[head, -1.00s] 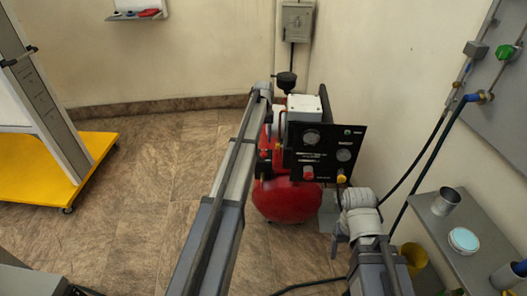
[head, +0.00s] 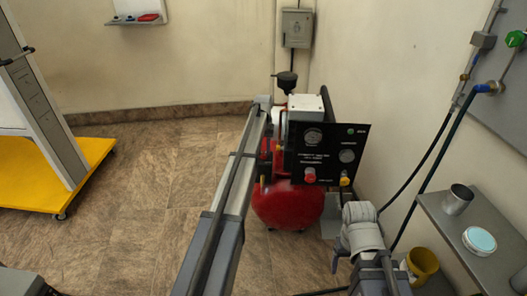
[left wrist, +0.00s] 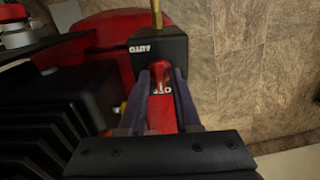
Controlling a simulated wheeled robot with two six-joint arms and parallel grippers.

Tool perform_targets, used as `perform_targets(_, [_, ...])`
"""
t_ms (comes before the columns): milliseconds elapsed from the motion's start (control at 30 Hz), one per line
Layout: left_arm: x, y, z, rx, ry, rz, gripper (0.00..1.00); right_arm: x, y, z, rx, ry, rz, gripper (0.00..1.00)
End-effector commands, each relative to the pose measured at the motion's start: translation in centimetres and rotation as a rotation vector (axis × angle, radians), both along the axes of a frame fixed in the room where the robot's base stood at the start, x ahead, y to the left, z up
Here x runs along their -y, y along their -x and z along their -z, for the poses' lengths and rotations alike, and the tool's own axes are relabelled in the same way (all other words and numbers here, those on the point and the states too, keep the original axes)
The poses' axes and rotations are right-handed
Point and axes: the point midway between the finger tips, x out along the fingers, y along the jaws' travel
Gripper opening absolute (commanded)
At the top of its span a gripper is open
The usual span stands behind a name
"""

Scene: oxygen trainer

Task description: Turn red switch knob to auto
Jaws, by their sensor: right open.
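The red switch knob (left wrist: 160,75) is on a black switch box (left wrist: 160,45) in the left wrist view. The box has the word AUTO on its upper left and OFF below the knob, both upside down. The knob lies close to the OFF end. My left gripper (left wrist: 161,78) has one finger on each side of the knob; I cannot tell whether both touch it. In the head view my left arm (head: 225,190) hides the switch and left gripper. My right arm (head: 362,235) is low at the right, its gripper (head: 335,262) small and mostly hidden, away from the switch.
The red compressor tank (head: 288,208) stands near the wall corner with a black gauge panel (head: 328,155) in front. A grey shelf (head: 450,225) with a metal cup (head: 457,199) is at the right. A yellow-based cart (head: 95,150) is at the left. Floor between is clear.

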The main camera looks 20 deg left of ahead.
Motion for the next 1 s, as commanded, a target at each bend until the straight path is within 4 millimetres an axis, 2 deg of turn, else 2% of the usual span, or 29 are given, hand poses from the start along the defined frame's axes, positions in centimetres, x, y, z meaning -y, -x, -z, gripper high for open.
perform_targets(33, [0.0, 0.0, 0.0, 0.0, 0.0, 0.0, 0.25, 0.0, 0.0, 0.0, 0.0, 0.0, 0.0, 0.76])
perform_targets(267, [0.0, -0.01, 0.01, 0.0, 0.0, 0.0, 0.0, 0.0, 0.0, 0.01, 0.0, 0.0, 0.0, 0.76])
perform_targets(767, [0.0, 0.0, 0.01, 0.0, 0.0, 0.006, 0.0, 0.0, 0.0, 0.01, 0.0, 0.0, 0.0, 0.76])
perform_targets(1000, [-0.01, 0.0, 0.01, 0.0, 0.0, 0.09, 0.0, 0.0, 0.0, 0.01, 0.0, 0.0, 0.0, 0.76])
